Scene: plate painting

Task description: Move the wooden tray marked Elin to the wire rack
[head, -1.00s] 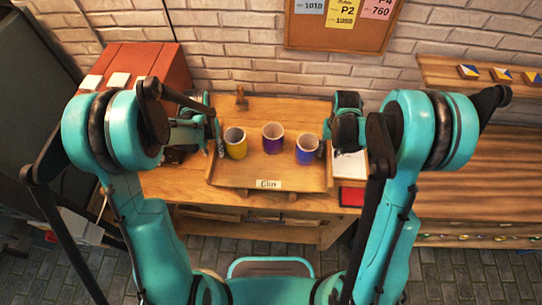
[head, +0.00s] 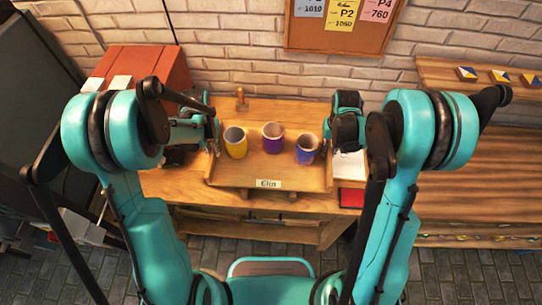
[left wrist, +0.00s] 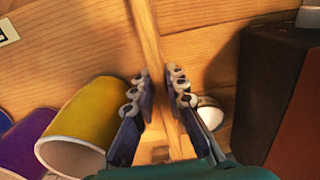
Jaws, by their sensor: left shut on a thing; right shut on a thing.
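The wooden tray (head: 229,178) marked "Elin" on its front label (head: 268,184) is in front of me in the head view. It carries a yellow cup (head: 235,146), a purple cup (head: 272,139) and a blue-purple cup (head: 307,150), all upright. My left gripper (head: 215,142) is at the tray's left side. In the left wrist view its fingers (left wrist: 160,95) are shut on the tray's side wall (left wrist: 147,30), beside the yellow cup (left wrist: 88,118). My right gripper (head: 326,139) is shut on the tray's right side; its fingertips are mostly hidden. No wire rack is recognisable.
A wooden workbench (head: 185,190) lies under the tray. A red-brown box (head: 140,65) stands at the back left. A white sheet (head: 349,164) and a red item (head: 351,197) lie right of the tray. A long wooden bench (head: 470,180) extends to the right.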

